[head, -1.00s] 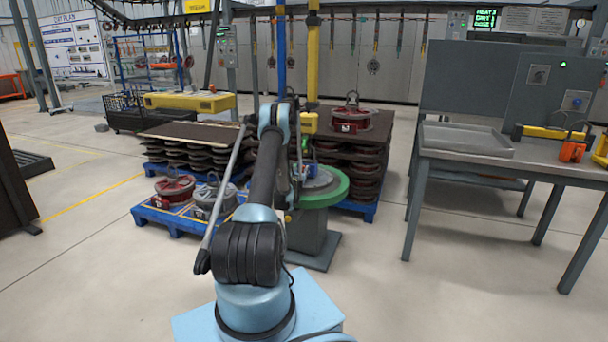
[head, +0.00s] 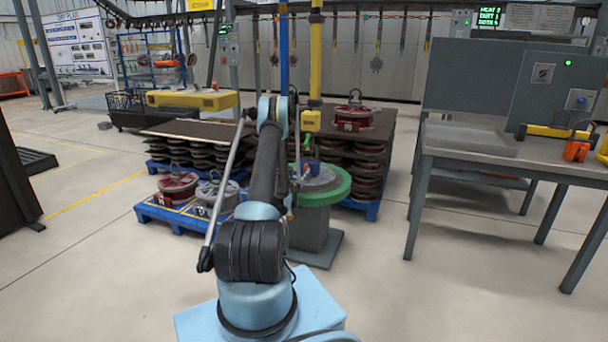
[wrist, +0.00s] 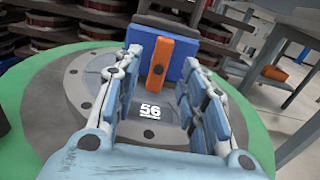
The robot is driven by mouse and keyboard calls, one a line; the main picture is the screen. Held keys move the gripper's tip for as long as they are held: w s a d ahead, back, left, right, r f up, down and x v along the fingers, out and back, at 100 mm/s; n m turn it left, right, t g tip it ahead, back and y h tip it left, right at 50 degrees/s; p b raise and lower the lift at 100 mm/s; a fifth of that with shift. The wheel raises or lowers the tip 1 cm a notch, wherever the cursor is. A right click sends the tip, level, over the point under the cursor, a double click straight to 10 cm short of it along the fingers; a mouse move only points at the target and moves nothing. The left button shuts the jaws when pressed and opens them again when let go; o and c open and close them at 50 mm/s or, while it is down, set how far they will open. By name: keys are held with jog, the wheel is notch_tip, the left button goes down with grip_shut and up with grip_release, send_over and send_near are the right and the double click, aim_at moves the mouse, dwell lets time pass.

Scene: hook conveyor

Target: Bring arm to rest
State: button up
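My arm rises from its light blue base in the middle of the head view, with its elbow high and its forearm angled away over the green-rimmed round stand (head: 338,190). My gripper (wrist: 160,62) is mostly hidden behind the arm in the head view. In the wrist view its two fingers are spread apart, with nothing visibly held between them. Beyond the fingertips stands a blue block with an orange lever (wrist: 159,62), on the grey disc of the stand. The disc bears the number 56. The block also shows small in the head view (head: 313,168).
Left of the stand is a blue pallet (head: 170,222) with red and grey hook-topped discs. Behind it are stacks of dark discs (head: 365,160). A grey workbench (head: 470,140) stands at right. A yellow hoist post (head: 315,60) hangs above the stand. Floor at front left and right is clear.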

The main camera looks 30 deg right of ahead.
jog(key=shift+s+a, duration=0.45)
jog(key=shift+a, duration=0.1)
jog(key=s+a+r+m+g, duration=0.1)
jog(key=a+r+m, duration=0.3)
jog(key=r, duration=0.5)
jog(key=s+a+r+m+g, duration=0.15)
jog(key=a+r+m, duration=0.3)
jog(key=r, duration=0.45)
jog(key=s+a+r+m+g+y, duration=0.1)
jog(key=s+a+r+m+y, duration=0.1)
jog(key=s+a+r+m, duration=0.25)
jog(key=s+a+r+m+g+y, duration=0.1)
jog(key=s+a+r+m+y, duration=0.1)
jog(key=s+a+r, duration=0.45)
jog(key=s+a+f+m+g+y, duration=0.2)
jog(key=s+a+m+y, duration=0.3)
jog(key=s+a, duration=1.25)
jog(key=s+a+f+m+g+y, duration=0.1)
jog(key=s+a+f+m+y, duration=0.1)
jog(key=s+a, duration=0.6)
jog(key=s+a+f+m+g+y, duration=0.2)
jog(key=s+a+f+m, duration=0.2)
jog(key=s, duration=1.1)
jog(key=a+f, duration=0.3)
jog(key=a, duration=0.1)
jog(key=shift+a+y, duration=0.25)
jog(key=shift+y, duration=0.15)
